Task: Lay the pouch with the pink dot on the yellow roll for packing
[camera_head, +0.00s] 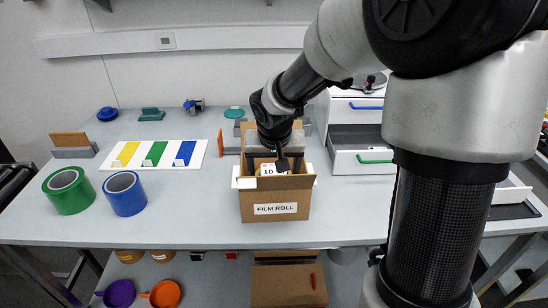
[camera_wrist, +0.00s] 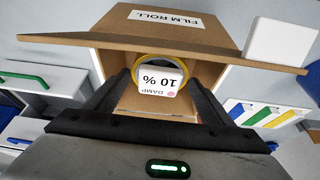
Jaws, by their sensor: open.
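The white pouch (camera_wrist: 160,80) reads "DAMP 10 %" and has a pink dot near its edge. It lies over the yellow roll (camera_wrist: 140,82), inside the open cardboard box labelled "FILM ROLL" (camera_wrist: 205,35). Part of the roll's ring shows around the pouch. In the head view the pouch (camera_head: 268,170) shows just above the front wall of the box (camera_head: 290,209). My gripper (camera_wrist: 163,88) points down into the box, its dark fingers open to either side of the pouch, with visible gaps. The gripper (camera_head: 275,160) hides part of the box in the head view.
A green roll (camera_head: 69,190) and a blue roll (camera_head: 124,193) stand at left on the table. A striped board (camera_head: 155,154) lies behind them. A white drawer unit (camera_head: 355,160) with an open drawer is at right. A white piece (camera_wrist: 282,42) sits at the box's flap.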

